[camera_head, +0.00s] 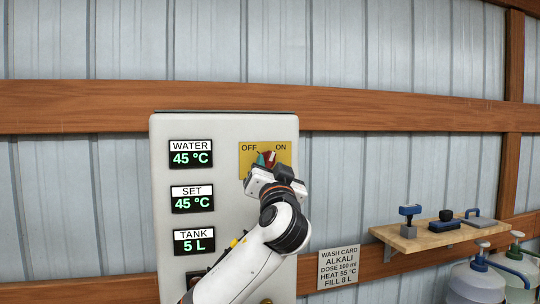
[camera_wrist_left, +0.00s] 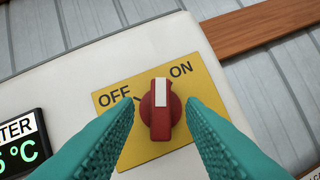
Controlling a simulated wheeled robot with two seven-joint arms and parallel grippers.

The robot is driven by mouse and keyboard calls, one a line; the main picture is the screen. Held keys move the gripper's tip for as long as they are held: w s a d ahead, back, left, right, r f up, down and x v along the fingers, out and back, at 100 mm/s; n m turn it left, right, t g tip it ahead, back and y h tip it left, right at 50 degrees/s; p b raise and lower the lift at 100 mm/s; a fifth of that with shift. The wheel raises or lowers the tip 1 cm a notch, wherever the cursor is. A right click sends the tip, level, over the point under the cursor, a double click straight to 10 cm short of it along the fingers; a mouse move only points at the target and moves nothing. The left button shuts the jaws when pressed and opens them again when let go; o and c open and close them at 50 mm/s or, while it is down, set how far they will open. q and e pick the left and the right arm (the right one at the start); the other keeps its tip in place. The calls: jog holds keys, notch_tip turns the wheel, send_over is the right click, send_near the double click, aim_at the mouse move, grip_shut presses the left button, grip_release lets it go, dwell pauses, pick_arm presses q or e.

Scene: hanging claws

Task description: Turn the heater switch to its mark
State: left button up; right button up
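The heater switch is a red knob with a white pointer stripe (camera_wrist_left: 160,110), on a yellow plate (camera_wrist_left: 110,98) marked OFF and ON. In the left wrist view the stripe points straight up, between the two words and closer to ON. A dark tick shows by OFF; I cannot make out one by ON. My left gripper (camera_wrist_left: 161,104) is open, its teal fingers on either side of the knob, with small gaps visible. In the head view the gripper (camera_head: 268,160) covers the lower part of the knob and plate. My right gripper is not in view.
The white panel (camera_head: 230,125) has displays reading WATER 45 °C (camera_head: 191,154), SET 45 °C (camera_head: 192,199) and TANK 5 L (camera_head: 194,241). A wash card (camera_head: 338,267) reads HEAT 55 °C. A wooden shelf (camera_head: 435,237) holds tools at right, above jugs (camera_head: 478,284).

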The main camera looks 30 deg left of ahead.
pick_arm(q)
jog(key=shift+w+a+r, duration=0.1)
jog(key=shift+w+a, duration=0.15)
jog(key=shift+w, duration=0.1)
jog(key=shift+c, duration=0.2)
